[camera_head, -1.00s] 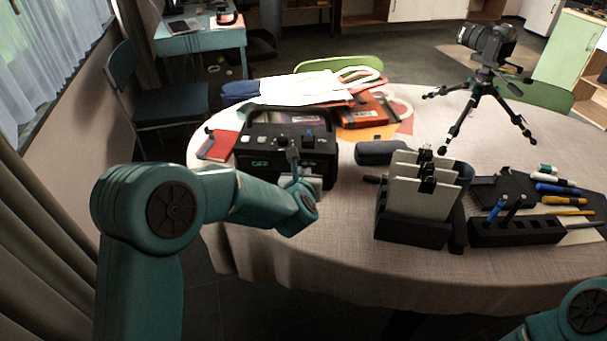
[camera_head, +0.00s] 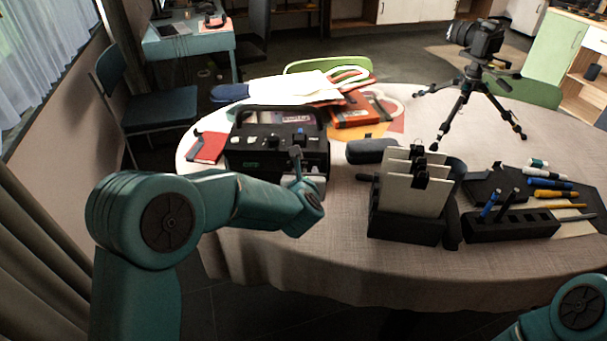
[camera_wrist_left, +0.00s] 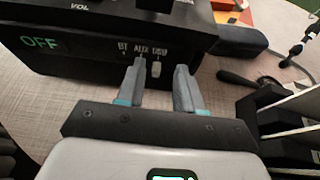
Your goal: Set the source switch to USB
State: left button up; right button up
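The black radio-like box (camera_head: 270,155) stands at the left of the table. In the left wrist view its front panel (camera_wrist_left: 75,60) shows a green OFF and the labels BT, AUX and USB. The pale source switch knob (camera_wrist_left: 157,69) sits below the USB label. My left gripper (camera_wrist_left: 160,66) is open in front of the panel, one finger on each side of the knob. I cannot tell whether a finger touches it. In the head view the left gripper (camera_head: 297,157) is small at the box's front right. My right gripper is out of view.
A black holder with pale cards (camera_head: 407,225) stands right of the box, beside a dark case (camera_head: 371,151). A pen holder (camera_head: 512,226) and a camera tripod (camera_head: 465,95) are farther right. Bare tablecloth (camera_head: 330,262) lies in front.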

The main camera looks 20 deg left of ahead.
pick_arm(q)
jog(key=shift+a, duration=0.1)
jog(key=v, duration=1.6)
jog(key=shift+r+b, duration=0.15)
jog(key=shift+b, duration=0.25)
